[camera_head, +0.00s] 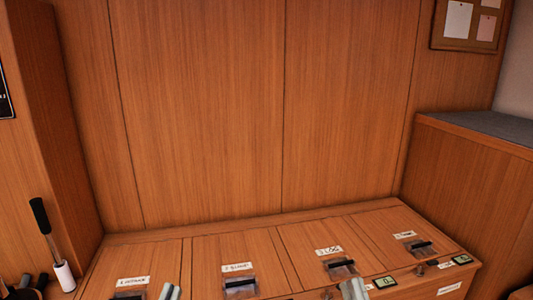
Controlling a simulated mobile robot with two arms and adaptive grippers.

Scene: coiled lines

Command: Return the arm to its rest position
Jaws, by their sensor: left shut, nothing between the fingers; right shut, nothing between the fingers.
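The grey fingertips of my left gripper (170,292) show at the bottom edge, left of centre, in front of the wooden desk-like console (215,256). They are together with nothing between them. The grey fingertips of my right gripper (353,289) show at the bottom edge, right of centre, also shut and empty. They are just below the black handle of the third lid in the picture. The rest of both grippers and arms is below the frame.
The console has several labelled sections with black-handled clear fittings (240,285). A black-handled tool with a white roller (64,275) stands at left. A raised wooden counter (470,155) is at right. A wood-panelled wall (270,110) stands behind.

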